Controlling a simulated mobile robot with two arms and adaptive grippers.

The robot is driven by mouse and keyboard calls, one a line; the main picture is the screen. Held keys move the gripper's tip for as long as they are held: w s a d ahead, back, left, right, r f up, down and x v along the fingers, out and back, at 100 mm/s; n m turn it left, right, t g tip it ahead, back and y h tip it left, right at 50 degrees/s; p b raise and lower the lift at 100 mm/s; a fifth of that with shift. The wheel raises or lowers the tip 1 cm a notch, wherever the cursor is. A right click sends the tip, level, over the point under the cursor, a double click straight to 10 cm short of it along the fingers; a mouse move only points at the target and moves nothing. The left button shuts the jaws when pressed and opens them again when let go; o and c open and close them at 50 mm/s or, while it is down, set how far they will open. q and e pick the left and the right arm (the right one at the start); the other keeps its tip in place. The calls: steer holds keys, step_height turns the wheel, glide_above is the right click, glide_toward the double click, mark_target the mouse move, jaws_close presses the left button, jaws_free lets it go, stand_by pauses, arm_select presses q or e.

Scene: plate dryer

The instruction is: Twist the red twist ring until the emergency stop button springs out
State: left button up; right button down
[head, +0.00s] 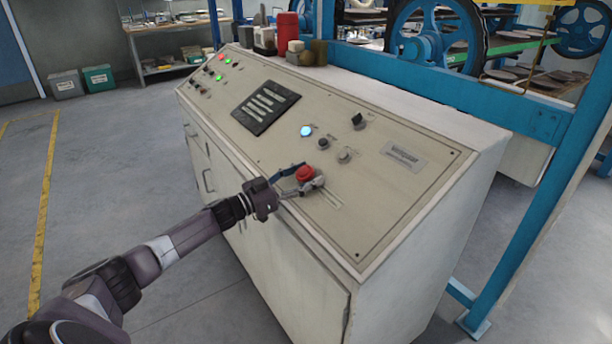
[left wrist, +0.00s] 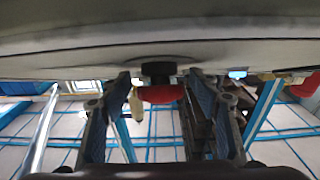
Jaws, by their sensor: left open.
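The red twist ring of the emergency stop button (head: 305,174) sits on the sloped front panel of the beige control console, near its lower edge. My left gripper (head: 298,181) is at the button, with its fingers open on either side of the red ring. In the left wrist view the red ring (left wrist: 160,94) shows between the two fingers of the left gripper (left wrist: 160,100), with a dark collar against the panel. Gaps show between the ring and both fingers there. Whether the button is pressed in or out cannot be told. My right gripper is not in view.
The console panel (head: 270,150) also carries a blue lit button (head: 307,131), black knobs (head: 359,121), a dark display (head: 266,107) and small lamps. Blue machine frame posts (head: 540,190) stand to the right. The floor at left is clear.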

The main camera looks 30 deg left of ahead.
arm_select(q)
steer(key=v, duration=1.2)
steer(key=shift+f, duration=0.1)
stand_by(0.8)
